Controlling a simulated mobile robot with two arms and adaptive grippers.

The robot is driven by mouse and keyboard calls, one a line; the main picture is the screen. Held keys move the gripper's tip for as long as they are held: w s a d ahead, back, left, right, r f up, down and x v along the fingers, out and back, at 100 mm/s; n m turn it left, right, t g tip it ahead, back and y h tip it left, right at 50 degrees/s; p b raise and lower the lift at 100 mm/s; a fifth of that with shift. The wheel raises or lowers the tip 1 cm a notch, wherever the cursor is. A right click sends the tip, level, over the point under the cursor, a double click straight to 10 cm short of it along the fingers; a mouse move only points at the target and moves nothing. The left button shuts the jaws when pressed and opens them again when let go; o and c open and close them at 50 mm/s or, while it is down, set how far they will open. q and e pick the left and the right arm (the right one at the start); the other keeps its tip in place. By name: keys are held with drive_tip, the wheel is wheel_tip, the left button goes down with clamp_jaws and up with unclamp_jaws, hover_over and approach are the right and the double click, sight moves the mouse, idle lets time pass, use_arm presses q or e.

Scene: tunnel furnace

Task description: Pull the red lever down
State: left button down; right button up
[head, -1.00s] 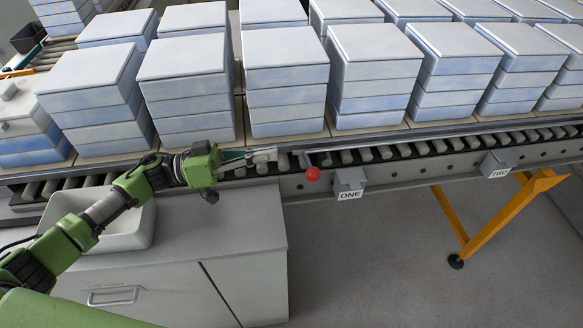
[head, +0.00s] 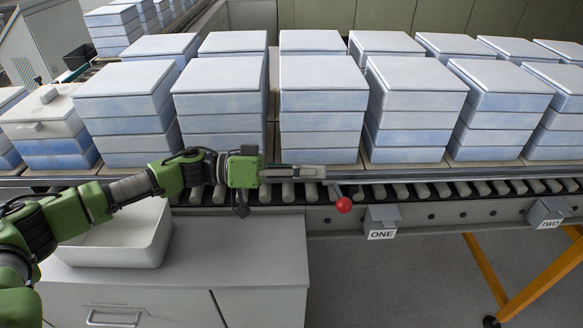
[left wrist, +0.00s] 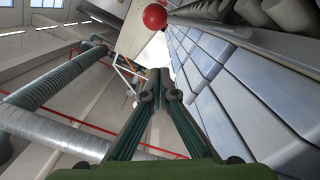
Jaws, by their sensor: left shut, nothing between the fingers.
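The red lever's ball knob (head: 344,204) hangs on the front side of the roller conveyor, with a short metal stem (head: 334,191) above it. My left gripper (head: 322,172) is shut and empty. In the head view its tips are just above and left of the knob, near the top of the stem. The left wrist view shows the closed fingers (left wrist: 160,75) pointing away from the camera. There the red knob (left wrist: 155,17) is beyond and slightly above the tips, apart from them in the picture. My right gripper is not in view.
The conveyor rail (head: 430,176) runs across, with stacks of white-blue boxes (head: 320,105) behind it. A box labelled ONE (head: 381,220) is right of the knob, and one labelled TWO (head: 548,212) further right. A white basin (head: 110,240) sits on the counter under my arm.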

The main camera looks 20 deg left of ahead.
use_arm(q)
drive_tip(key=shift+s+d+f+p, duration=0.2)
drive_tip(key=shift+s+d+f, duration=0.05)
drive_tip(key=shift+d+f, duration=0.7)
drive_tip(key=shift+s+d+f+p, duration=0.2)
drive_tip(key=shift+s+d+f, duration=0.05)
drive_tip(key=shift+d+f, duration=0.65)
drive_tip(key=shift+r, duration=0.1)
drive_tip(key=f, duration=0.1)
drive_tip(key=s+m, duration=0.1)
drive_tip(key=f+p, duration=0.1)
drive_tip(key=shift+s+d+f, duration=0.3)
drive_tip(key=shift+f, duration=0.05)
drive_tip(key=shift+r, duration=0.1)
